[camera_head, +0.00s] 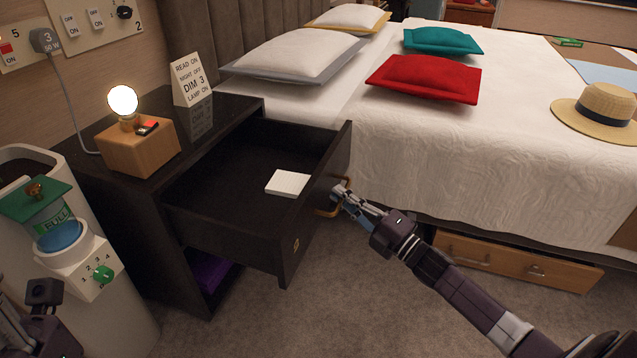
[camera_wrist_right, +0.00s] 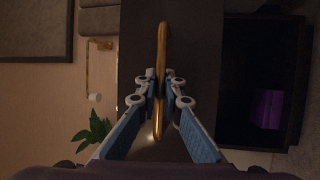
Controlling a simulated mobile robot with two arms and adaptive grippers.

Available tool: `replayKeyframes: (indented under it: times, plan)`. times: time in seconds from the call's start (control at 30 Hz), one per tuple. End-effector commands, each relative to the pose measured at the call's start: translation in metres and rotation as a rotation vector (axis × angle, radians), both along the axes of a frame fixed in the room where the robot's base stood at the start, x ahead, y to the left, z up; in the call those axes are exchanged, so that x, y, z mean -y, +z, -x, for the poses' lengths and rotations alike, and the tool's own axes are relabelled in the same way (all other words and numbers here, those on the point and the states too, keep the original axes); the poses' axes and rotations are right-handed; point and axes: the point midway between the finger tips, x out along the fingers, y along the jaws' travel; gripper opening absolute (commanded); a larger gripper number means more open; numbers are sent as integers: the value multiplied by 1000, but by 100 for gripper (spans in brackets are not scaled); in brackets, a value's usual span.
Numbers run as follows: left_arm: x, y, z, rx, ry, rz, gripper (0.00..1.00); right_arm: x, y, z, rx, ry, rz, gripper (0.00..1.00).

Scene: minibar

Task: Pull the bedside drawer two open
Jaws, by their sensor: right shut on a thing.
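The dark bedside drawer (camera_head: 320,190) stands pulled well out of the black bedside cabinet (camera_head: 225,105), its inside showing from above. A white block or pad (camera_head: 288,183) lies in it. The drawer front has a gold handle (camera_head: 322,212) and a small gold label (camera_head: 296,246), which I cannot read. My right gripper (camera_head: 343,192) reaches in from the right and is shut on this handle. In the right wrist view the gold handle (camera_wrist_right: 161,60) runs between the fingertips of the right gripper (camera_wrist_right: 160,90). Of my left arm only a dark part shows at the lower left edge; its fingers are not visible.
A lamp on a wooden block (camera_head: 138,148) and a white sign (camera_head: 187,80) stand on the cabinet. A pale bin-like unit (camera_head: 110,320) stands left of it. A purple thing (camera_head: 212,272) lies below the drawer. The bed (camera_head: 440,150) is on the right; carpet is clear in front.

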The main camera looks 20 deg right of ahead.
Motion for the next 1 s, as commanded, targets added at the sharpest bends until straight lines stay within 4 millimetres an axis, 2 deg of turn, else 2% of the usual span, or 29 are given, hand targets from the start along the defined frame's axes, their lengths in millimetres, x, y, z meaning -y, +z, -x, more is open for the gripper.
replayKeyframes:
  times: [0.1, 0.3, 0.77, 0.8, 0.93, 1.0]
  plan:
    - [-1, -1, -1, -24, -1, 1, 40, 13, -1, 14, -5, 0, 0, 0]
    - [-1, -5, -2, -40, -2, 3, 40, 24, -1, 25, -4, 0, -1, 0]
    - [-1, -7, -1, -44, -3, 4, 40, 28, -2, 28, -2, 0, 0, 0]
    - [-1, -7, -1, -44, -3, 4, 40, 28, -2, 28, -2, 0, 0, 9]
    - [-1, -7, -1, -44, -3, 4, 40, 28, -1, 28, -1, 0, -1, 24]
    - [-1, -7, -1, -44, -3, 4, 40, 28, -1, 28, -1, 0, -1, 26]
